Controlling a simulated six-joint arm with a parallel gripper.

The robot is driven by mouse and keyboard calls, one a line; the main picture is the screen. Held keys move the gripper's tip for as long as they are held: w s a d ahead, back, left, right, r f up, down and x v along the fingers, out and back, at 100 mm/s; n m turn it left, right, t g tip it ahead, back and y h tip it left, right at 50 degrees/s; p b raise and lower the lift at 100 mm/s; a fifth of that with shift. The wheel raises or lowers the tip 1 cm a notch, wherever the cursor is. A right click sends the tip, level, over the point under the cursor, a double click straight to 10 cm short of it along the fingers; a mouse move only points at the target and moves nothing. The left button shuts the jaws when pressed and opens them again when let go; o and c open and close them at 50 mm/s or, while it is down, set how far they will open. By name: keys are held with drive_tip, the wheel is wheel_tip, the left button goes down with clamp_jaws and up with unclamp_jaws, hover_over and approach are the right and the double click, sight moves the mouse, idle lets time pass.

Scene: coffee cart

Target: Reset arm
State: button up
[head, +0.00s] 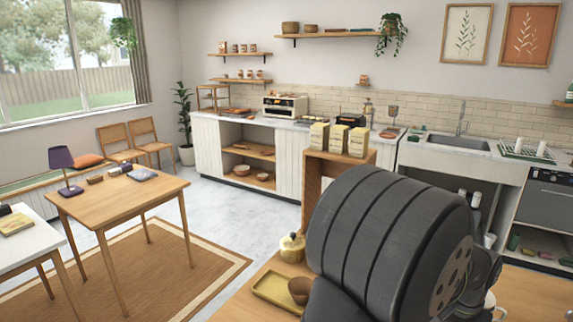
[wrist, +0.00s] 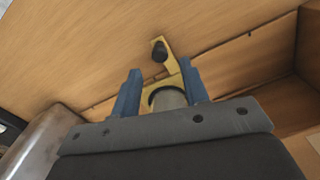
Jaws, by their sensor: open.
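My gripper (wrist: 160,82) shows in the wrist view with its two blue fingers apart. A brass-coloured bracket (wrist: 170,65) with a dark knob is on the wooden surface beyond and between the fingertips. A grey round piece with a black rim (wrist: 167,97) shows between the fingers, close to the palm; I cannot tell whether anything touches it. In the head view my large dark arm fills the lower right and hides the gripper and part of the wooden counter (head: 237,305).
A yellow tray (head: 262,296) with a brown bowl (head: 299,290) and a yellow lidded pot (head: 292,247) stand left of my arm. A white cup (head: 496,309) is partly hidden at right. In the wrist view a metal body (wrist: 45,140) is at lower left and a wooden ledge (wrist: 270,45) at right.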

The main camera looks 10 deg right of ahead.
drive_tip(key=shift+f, duration=2.35)
drive_tip(key=shift+r, duration=0.1)
wheel_tip(320, 180, up, 17)
drive_tip(key=shift+r, duration=0.15)
idle(0.3)
drive_tip(key=shift+f, duration=8.6)
drive_tip(key=shift+w+a+f, duration=0.15)
drive_tip(key=shift+w+a, duration=0.2)
drive_tip(key=shift+w, duration=0.05)
